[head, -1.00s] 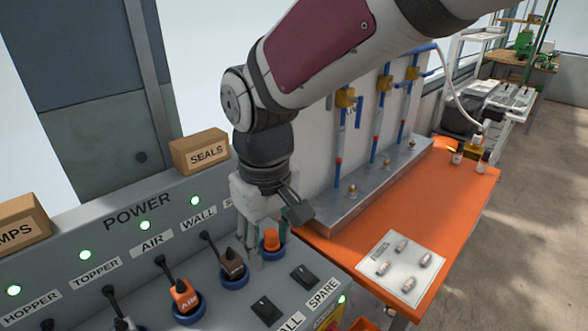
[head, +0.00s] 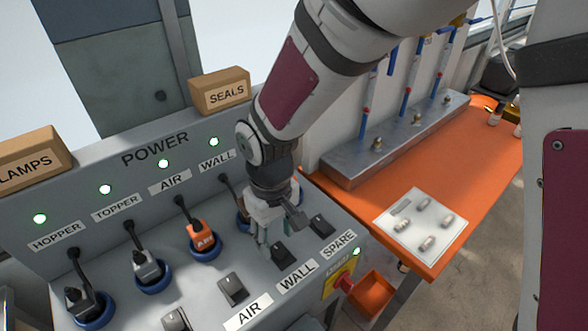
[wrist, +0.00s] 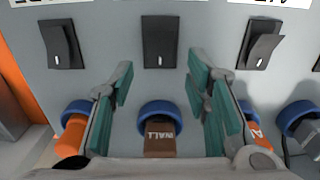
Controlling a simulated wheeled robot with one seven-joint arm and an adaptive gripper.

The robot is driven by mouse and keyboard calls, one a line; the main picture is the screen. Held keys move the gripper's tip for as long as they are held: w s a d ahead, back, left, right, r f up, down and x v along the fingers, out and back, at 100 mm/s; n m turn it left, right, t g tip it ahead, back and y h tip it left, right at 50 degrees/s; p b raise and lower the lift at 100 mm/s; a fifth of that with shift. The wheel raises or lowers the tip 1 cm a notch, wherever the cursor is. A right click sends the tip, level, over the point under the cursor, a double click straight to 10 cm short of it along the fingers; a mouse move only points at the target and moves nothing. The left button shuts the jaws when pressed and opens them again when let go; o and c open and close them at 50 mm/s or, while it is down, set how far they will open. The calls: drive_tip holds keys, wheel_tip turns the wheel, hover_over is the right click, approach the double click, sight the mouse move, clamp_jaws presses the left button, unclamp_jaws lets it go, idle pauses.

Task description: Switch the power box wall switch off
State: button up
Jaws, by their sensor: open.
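The power box wall switch (head: 282,253) is a black rocker above the WALL label (head: 297,277) on the grey panel. In the wrist view it is the middle rocker (wrist: 160,42), with a white mark at its lower end. The green lamp (head: 214,142) above the upper WALL label is lit. My gripper (head: 264,236) is over the panel just behind the wall switch in the head view. In the wrist view my gripper (wrist: 160,88) is open and empty, its teal-padded fingers apart.
The spare switch (head: 322,225) and air switch (head: 232,288) flank the wall switch. The orange air plug (head: 203,237) and other corded plugs stand behind the switches. Boxes marked LAMPS (head: 32,162) and SEALS (head: 222,90) sit on top. An orange table (head: 350,198) stands right.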

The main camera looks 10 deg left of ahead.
sight(280, 252)
drive_tip(key=shift+f, duration=1.3)
drive_tip(key=shift+c, duration=0.5)
clamp_jaws()
drive_tip(key=shift+s+d+t+y+b, duration=0.25)
drive_tip(key=shift+d+t+y+b, duration=0.1)
drive_tip(key=shift+t+y+b, duration=0.5)
drive_tip(key=shift+s+d+t+y+b, duration=0.1)
drive_tip(key=shift+d+t+y+b, duration=0.05)
drive_tip(key=shift+t+y+b, duration=0.5)
drive_tip(key=shift+s+r+y+b, duration=0.1)
drive_tip(key=shift+r+y+b, duration=0.05)
drive_tip(key=shift+y+b, duration=0.25)
